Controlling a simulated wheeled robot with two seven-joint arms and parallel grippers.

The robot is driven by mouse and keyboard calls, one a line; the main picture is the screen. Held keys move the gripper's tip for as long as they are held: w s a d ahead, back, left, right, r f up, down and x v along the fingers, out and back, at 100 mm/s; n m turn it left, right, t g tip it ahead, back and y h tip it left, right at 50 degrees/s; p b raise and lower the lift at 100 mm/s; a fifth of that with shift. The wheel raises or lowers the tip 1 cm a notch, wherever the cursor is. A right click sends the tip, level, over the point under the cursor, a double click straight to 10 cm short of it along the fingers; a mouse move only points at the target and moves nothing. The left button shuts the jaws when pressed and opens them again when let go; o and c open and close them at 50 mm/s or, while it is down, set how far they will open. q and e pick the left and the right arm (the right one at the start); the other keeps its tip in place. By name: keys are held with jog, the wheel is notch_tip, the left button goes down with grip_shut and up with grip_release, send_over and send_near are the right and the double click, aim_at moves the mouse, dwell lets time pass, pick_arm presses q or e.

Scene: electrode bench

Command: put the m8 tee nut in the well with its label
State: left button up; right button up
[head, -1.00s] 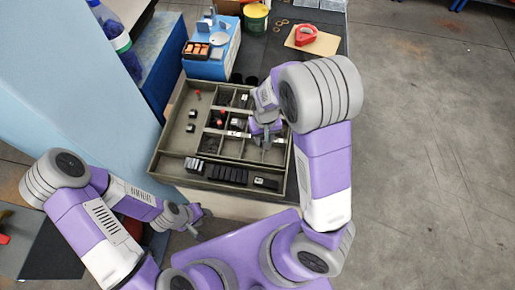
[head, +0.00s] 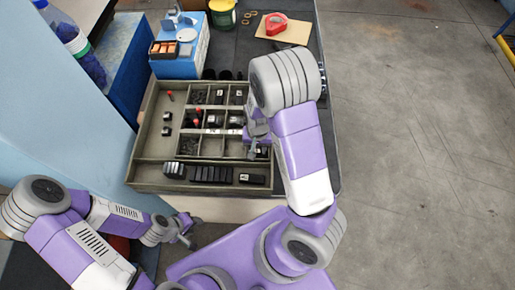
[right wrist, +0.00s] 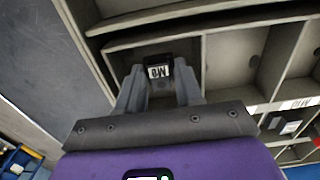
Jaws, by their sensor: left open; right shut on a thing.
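The sorting tray (head: 146,150) lies on the bench in the head view, divided into small wells. My right gripper (head: 259,151) is over the right side of the tray, low near the right-hand wells. In the right wrist view my right gripper (right wrist: 159,88) is shut on a small dark tee nut (right wrist: 158,60) with a white label. The label is upside down and begins with M; its number is too blurred to be sure. My left gripper (head: 183,238) is open and empty in front of the tray.
Several black blocks (head: 212,174) lie in the tray's front row. Small parts (head: 166,131) lie in the left strip. A blue box (head: 180,66), a green tin (head: 222,14) and a red tape dispenser (head: 275,24) stand behind. A well label (right wrist: 300,103) shows in the wrist view.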

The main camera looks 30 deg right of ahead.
aim_at(258, 149)
jog(key=shift+f, duration=0.15)
jog(key=o, duration=0.8)
notch_tip(258, 149, up, 12)
jog(key=p, duration=0.5)
jog(key=shift+r, duration=0.2)
